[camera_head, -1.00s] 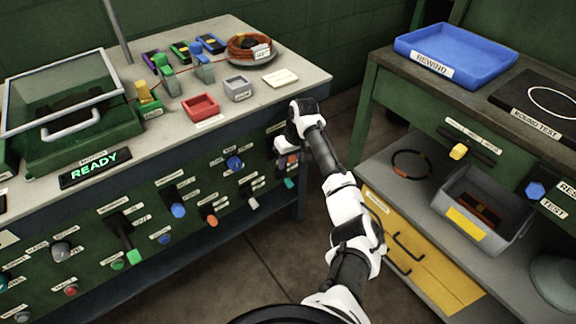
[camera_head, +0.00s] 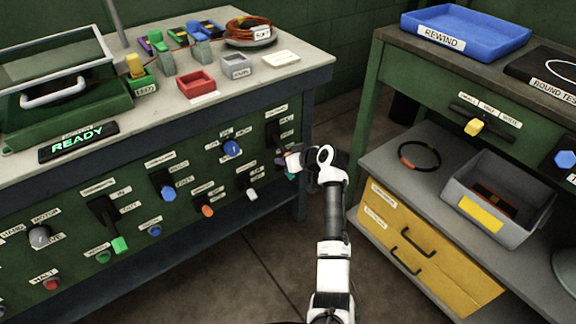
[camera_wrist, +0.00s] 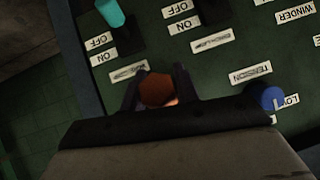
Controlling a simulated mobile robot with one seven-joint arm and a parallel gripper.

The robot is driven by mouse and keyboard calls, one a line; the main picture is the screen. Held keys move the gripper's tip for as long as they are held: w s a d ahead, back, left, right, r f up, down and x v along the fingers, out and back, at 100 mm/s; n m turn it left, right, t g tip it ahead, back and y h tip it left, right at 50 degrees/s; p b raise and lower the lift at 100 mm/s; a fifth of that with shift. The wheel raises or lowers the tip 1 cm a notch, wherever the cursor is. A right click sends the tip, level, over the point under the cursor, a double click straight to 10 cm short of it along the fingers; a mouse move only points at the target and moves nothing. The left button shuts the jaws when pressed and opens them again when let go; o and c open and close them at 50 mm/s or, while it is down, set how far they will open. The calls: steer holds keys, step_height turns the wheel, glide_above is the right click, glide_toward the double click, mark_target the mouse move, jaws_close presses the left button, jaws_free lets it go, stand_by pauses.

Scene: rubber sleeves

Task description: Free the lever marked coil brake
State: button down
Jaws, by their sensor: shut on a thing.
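My gripper (camera_head: 293,160) is at the right end of the green panel under the left bench. In the wrist view my gripper (camera_wrist: 160,92) is shut on an orange-brown piece (camera_wrist: 157,88). I cannot tell whether this is a lever's end or a sleeve over it. The label beside it (camera_wrist: 128,70) is too blurred to read, so I cannot confirm the coil brake lever. A teal-ended lever (camera_wrist: 110,12) stands close by, with ON and OFF labels next to it. The gripper hides whatever lies behind the held piece.
A blue knob (camera_wrist: 271,97) sits to one side of the gripper in the wrist view. A white-ended lever (camera_head: 251,194) and an orange knob (camera_head: 208,210) are left of it on the panel. The right bench has yellow drawers (camera_head: 435,240); open floor lies between the benches.

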steer(key=shift+w+a+f+t+b, duration=0.1)
steer(key=shift+w+f+t+b, duration=0.25)
steer(key=shift+b, duration=0.4)
steer(key=shift+r+y, duration=0.15)
steer(key=shift+y, duration=0.15)
steer(key=c, duration=1.1)
jaws_free()
steer(key=shift+o, duration=0.2)
steer(key=shift+s, duration=0.1)
steer(key=v, duration=1.3)
steer(key=shift+s, duration=0.3)
